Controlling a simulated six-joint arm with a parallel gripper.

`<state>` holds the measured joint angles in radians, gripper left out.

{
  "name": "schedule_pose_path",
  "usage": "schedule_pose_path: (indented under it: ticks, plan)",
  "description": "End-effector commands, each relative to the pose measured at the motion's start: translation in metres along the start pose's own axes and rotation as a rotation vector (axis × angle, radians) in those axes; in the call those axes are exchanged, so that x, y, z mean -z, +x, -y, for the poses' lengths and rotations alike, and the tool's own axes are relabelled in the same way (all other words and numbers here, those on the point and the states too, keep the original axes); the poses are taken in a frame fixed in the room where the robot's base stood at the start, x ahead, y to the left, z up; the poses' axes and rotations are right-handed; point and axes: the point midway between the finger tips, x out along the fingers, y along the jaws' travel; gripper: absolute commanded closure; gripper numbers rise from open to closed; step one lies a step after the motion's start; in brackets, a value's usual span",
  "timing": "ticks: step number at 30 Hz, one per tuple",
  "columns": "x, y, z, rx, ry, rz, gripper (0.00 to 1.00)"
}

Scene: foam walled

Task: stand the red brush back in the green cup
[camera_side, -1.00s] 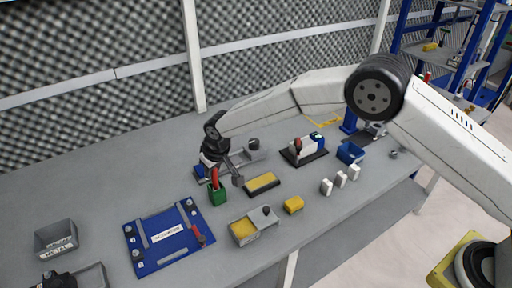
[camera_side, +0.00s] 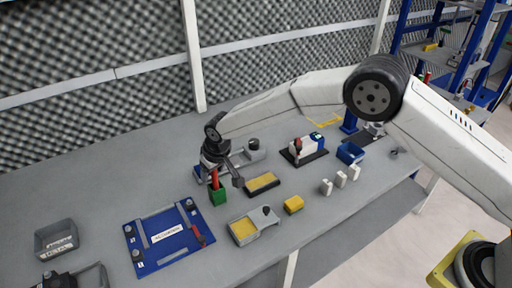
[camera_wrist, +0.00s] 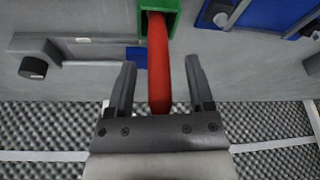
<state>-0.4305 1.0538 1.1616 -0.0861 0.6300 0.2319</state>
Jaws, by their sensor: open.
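The green cup (camera_side: 218,196) stands on the grey bench below my gripper (camera_side: 227,178) in the side view. The red brush (camera_side: 215,178) stands in the cup with its handle rising out of the top. In the wrist view the red brush (camera_wrist: 158,65) runs from the green cup (camera_wrist: 158,8) at the top edge down between the two fingers of my gripper (camera_wrist: 158,78). The fingers are open, with a visible gap on each side of the brush. The brush's lower part is hidden inside the cup.
A blue fixture board (camera_side: 165,237) lies left of the cup. A yellow-topped black pad (camera_side: 262,184), a grey tray with yellow (camera_side: 246,228) and a yellow block (camera_side: 293,205) lie to the right. A grey bin (camera_side: 56,239) stands far left. Bare bench lies between them.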

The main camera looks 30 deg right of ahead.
Motion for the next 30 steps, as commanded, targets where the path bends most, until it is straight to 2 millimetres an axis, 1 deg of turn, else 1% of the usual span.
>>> schedule_pose_path:
  ticks: [8, 15, 21, 24, 30]
  plan:
    - [0.000, -0.021, 0.000, 0.000, 0.000, -0.001, 0.32]
    - [0.001, -0.048, 0.000, 0.001, 0.000, -0.002, 0.32]
    - [0.000, -0.067, 0.000, 0.000, 0.000, -0.001, 0.32]
    - [0.000, -0.072, 0.000, 0.000, 0.000, -0.001, 0.32]
    - [-0.001, -0.075, 0.000, 0.000, 0.000, 0.001, 0.32]
